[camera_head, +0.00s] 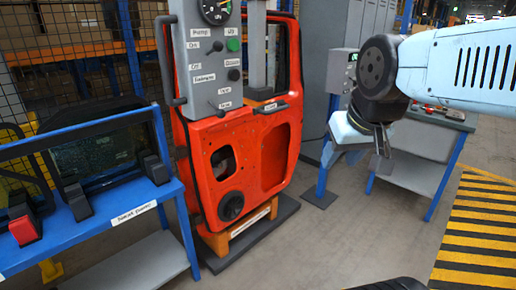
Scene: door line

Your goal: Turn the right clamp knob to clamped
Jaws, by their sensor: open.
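A grey control panel (211,62) stands in front of the orange door. It carries small black knobs, including an upper-left knob (217,46), a right-side knob (234,74) and a lower knob (221,113). Their labels are too small to read surely, so I cannot tell which is the right clamp knob or how it is set. My gripper (378,143) hangs at the right of the view, open and empty. It is well apart from the panel, with clear floor and a stand behind it.
The orange door (272,150) stands on a dark base. A green button (233,44) and a round gauge (214,11) are on the panel. A blue bench (110,205) with window panes is at left. A small blue-legged table (410,175) stands behind my gripper.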

